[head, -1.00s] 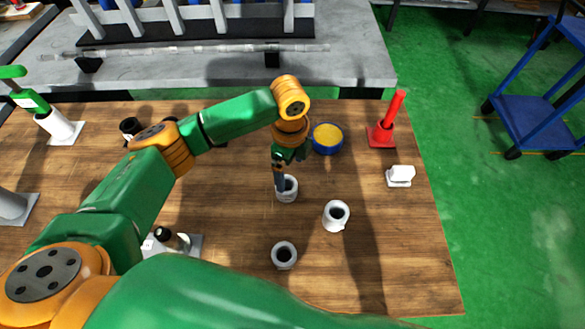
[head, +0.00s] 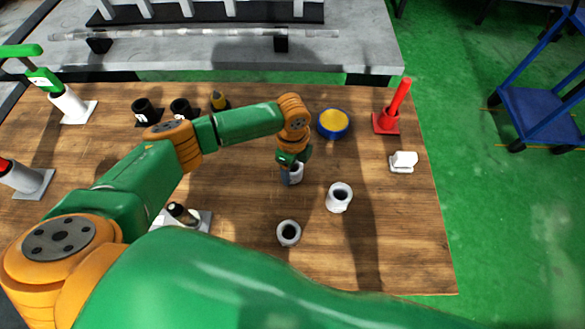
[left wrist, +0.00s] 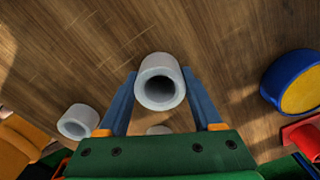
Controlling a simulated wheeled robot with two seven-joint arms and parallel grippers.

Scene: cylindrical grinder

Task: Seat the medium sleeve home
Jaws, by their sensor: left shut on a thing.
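My left gripper (head: 291,174) is shut on a white sleeve (head: 297,174), gripped across its outside. In the left wrist view both blue fingers (left wrist: 159,88) press the sides of this sleeve (left wrist: 158,66), whose open bore faces the camera. It looks upright; I cannot tell whether it touches the table. Two other white sleeves stand free: one to the right (head: 339,198) and one nearer (head: 288,233). Which sleeve is the medium one is not certain from size alone. A short black-topped post on a pale base (head: 183,213) is partly hidden by my arm. My right gripper is not in view.
A blue and yellow round tub (head: 333,123) stands just behind the gripper on the right. A red post (head: 391,112) and a white block (head: 403,161) are near the right table edge. Black cylinders (head: 147,111) stand at the back left. The wooden table (head: 390,245) is clear at front right.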

